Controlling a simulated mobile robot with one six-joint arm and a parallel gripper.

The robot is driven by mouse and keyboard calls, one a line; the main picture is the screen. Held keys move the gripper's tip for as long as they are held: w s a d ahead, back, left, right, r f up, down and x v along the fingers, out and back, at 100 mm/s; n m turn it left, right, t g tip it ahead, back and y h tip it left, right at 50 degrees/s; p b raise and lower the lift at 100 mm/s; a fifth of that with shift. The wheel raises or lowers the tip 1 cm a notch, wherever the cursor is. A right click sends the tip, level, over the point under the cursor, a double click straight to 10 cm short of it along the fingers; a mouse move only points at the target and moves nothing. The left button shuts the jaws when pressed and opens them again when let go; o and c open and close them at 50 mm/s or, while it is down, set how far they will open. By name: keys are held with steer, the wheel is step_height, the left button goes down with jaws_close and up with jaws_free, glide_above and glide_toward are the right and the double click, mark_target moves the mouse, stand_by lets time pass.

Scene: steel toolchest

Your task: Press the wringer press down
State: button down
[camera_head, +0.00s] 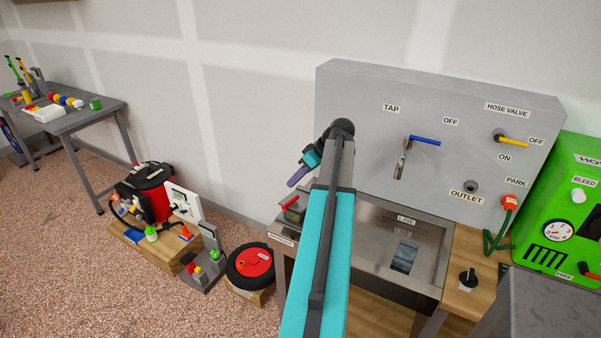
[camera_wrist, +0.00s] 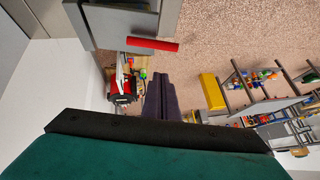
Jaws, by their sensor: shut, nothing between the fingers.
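What looks like the wringer press is a grey metal part with a red handle (camera_head: 291,203) at the left end of the steel sink (camera_head: 374,216). In the wrist view the red handle (camera_wrist: 152,44) juts from a grey metal body near the top. My gripper (camera_head: 292,183) has purple fingers, shut and empty, pointing down and left just above the handle in the head view. In the wrist view the fingers (camera_wrist: 160,88) are below the handle in the picture, with a gap between them. My arm hides part of the sink's left side.
A grey panel (camera_head: 361,91) with a tap (camera_head: 403,160) and a yellow-handled hose valve (camera_head: 511,140) rises behind the sink. A green machine (camera_head: 570,213) stands at right. A hose reel (camera_head: 250,268) and a red-black vacuum (camera_head: 148,190) are on the left. Floor is open at far left.

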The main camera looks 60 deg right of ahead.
mark_target(295, 201)
steer(key=p+x, duration=0.1)
steer(key=x, duration=0.1)
steer(key=shift+w+a+f, duration=0.1)
steer(key=shift+w+f, duration=0.05)
steer(key=shift+f, duration=0.2)
steer(key=shift+s+a+f+p, duration=0.2)
steer(key=shift+f+p, duration=0.15)
steer(key=shift+f, duration=0.55)
steer(key=shift+s+a+f+p, duration=0.15)
steer(key=shift+f+p, duration=0.15)
steer(key=shift+f, duration=0.6)
